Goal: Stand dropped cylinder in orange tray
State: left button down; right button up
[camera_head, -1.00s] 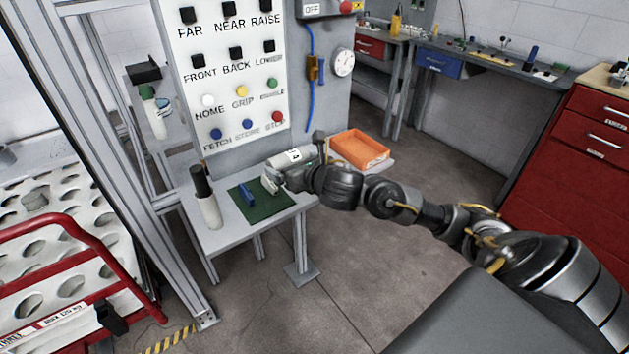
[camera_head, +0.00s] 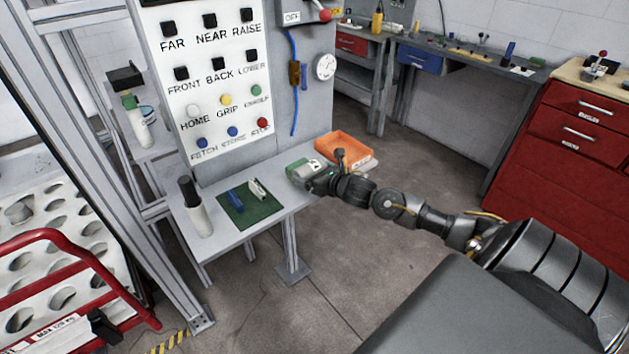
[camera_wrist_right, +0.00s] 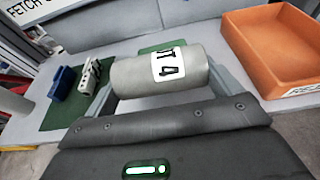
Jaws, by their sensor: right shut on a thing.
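My left gripper is out of view.
A dark green mat (camera_head: 262,214) holds a blue piece (camera_head: 235,200) and a grey metal piece (camera_head: 259,190). A white bottle-like cylinder with a black top (camera_head: 199,215) stands at the table's left. A button panel (camera_head: 215,80) rises behind the table.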

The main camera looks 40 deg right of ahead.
jog(key=shift+d+f, duration=0.1)
jog(key=shift+d, duration=0.05)
notch_tip(320, 180, down, 3)
jog(key=shift+w+d+r+p, duration=0.1)
jog(key=shift+d+p, duration=0.05)
jog(key=shift+p, duration=0.5)
jog(key=shift+f, duration=0.25)
jog(key=shift+f, duration=0.2)
jog(key=o, duration=1)
jog(key=shift+o, duration=0.2)
jog(key=shift+r, duration=0.1)
